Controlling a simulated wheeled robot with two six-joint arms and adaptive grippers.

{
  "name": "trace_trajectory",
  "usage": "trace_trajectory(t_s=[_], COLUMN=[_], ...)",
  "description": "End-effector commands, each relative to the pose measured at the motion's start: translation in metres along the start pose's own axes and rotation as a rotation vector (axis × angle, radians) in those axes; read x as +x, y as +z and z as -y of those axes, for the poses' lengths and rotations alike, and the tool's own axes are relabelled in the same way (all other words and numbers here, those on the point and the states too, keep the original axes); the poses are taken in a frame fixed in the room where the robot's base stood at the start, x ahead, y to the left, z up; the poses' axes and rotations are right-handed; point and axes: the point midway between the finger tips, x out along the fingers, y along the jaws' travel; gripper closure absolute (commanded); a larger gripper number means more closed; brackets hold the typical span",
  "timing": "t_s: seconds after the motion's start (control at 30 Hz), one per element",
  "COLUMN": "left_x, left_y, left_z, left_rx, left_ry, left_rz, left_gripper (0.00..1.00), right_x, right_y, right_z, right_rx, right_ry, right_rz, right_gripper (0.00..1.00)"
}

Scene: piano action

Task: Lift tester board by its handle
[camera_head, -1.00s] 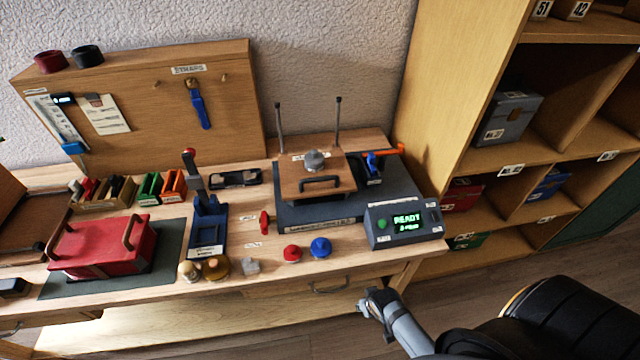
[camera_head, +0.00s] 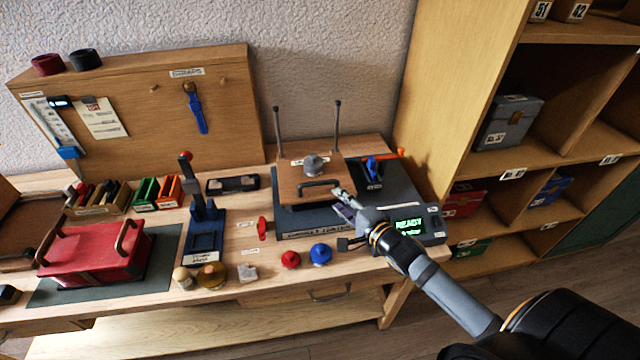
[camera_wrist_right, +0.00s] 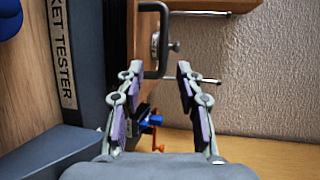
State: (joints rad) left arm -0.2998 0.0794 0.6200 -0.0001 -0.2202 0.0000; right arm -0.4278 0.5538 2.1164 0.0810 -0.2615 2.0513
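The tester board (camera_head: 332,164) is a wooden plate with a round grey knob and a dark bar handle (camera_head: 318,184) on its front edge. It sits on the grey socket tester base (camera_head: 400,188), below two upright rods. My right gripper (camera_head: 343,205) is open, just in front and to the right of the handle. In the right wrist view, the open gripper (camera_wrist_right: 158,78) has purple-padded fingers apart, with the handle (camera_wrist_right: 164,35) ahead near the fingertips. I see no contact with it. The board (camera_wrist_right: 146,60) is seen nearly edge-on. My left gripper is out of view.
The READY display box (camera_head: 432,226) is right beside my right wrist. Red (camera_head: 290,259) and blue (camera_head: 320,253) knobs stand on the table in front of the base. A blue lever press (camera_head: 205,232) is farther left. A wooden shelf (camera_head: 440,110) rises at the right.

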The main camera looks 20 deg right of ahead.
Motion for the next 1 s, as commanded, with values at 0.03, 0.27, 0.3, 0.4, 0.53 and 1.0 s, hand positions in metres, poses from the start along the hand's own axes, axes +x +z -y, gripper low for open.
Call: trace_trajectory(t_s=[0.03,0.27,0.3,0.4,0.53,1.0], left_x=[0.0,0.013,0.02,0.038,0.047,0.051], left_y=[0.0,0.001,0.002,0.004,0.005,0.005], left_z=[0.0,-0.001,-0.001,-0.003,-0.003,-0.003], left_rx=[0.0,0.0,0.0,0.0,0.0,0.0], left_ry=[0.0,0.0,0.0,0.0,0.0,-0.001], left_rz=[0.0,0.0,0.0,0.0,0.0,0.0], left_gripper=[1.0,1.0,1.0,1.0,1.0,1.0], right_x=[0.001,0.01,0.016,0.034,0.063,0.105], right_y=[0.0,-0.001,-0.001,0.0,0.0,0.001], right_z=[0.002,-0.001,-0.002,-0.003,0.001,0.005], right_rx=[0.021,0.037,0.038,0.039,0.041,0.033], right_ry=[-0.01,-0.02,-0.022,-0.024,-0.021,-0.015], right_rz=[0.006,0.005,0.004,0.008,0.006,0.007], right_gripper=[0.64,0.64,0.64,0.64,0.64,0.64])
